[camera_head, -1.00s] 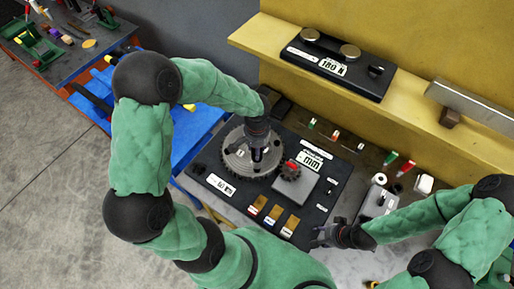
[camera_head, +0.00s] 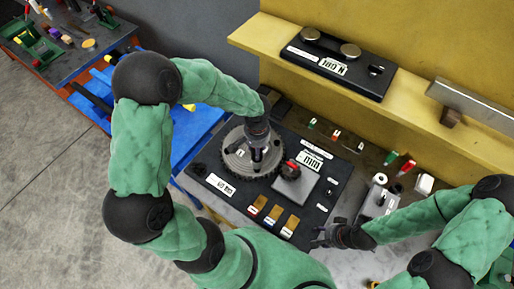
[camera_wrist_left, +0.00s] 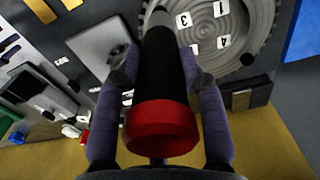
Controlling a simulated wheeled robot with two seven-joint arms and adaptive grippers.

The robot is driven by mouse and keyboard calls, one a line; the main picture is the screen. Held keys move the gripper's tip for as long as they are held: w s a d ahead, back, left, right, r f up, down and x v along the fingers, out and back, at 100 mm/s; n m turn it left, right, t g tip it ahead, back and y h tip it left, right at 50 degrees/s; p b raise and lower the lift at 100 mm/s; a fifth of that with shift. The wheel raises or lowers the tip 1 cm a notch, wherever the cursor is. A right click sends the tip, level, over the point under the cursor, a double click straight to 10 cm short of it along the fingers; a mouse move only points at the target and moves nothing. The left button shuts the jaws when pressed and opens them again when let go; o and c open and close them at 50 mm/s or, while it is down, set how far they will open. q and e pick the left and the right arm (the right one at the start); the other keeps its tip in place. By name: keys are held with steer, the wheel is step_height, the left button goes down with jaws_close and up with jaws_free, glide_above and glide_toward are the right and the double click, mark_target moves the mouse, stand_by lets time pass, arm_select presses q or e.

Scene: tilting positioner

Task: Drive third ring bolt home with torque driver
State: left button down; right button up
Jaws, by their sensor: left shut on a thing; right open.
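The toothed ring (camera_head: 236,163) lies on the dark fixture plate, left of centre in the head view. In the left wrist view the ring (camera_wrist_left: 237,22) shows number tags 1, 3 and 4 on its grooved face. My left gripper (camera_head: 258,152) is over the ring. It is shut on the torque driver (camera_wrist_left: 163,85), which has a black body and a red end cap. The driver's far end reaches toward the ring; its contact with a bolt is hidden. My right gripper (camera_head: 322,238) is open and empty near the plate's front right corner.
A small dark gear (camera_head: 289,172) sits beside the ring, near a grey square block (camera_head: 303,188). Several labelled tan pads (camera_head: 273,215) lie in front. A yellow shelf (camera_head: 410,108) runs behind with a black box (camera_head: 337,65). A blue surface (camera_head: 195,130) lies left.

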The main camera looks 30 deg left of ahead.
arm_select(q)
steer(key=shift+s+f+b, duration=0.1)
steer(key=shift+f+b, duration=0.15)
steer(key=shift+b, duration=0.1)
arm_select(e)
steer(key=shift+f, duration=0.35)
stand_by(0.9)
arm_select(q)
steer(key=shift+r, duration=0.15)
arm_select(e)
steer(key=shift+r, duration=0.15)
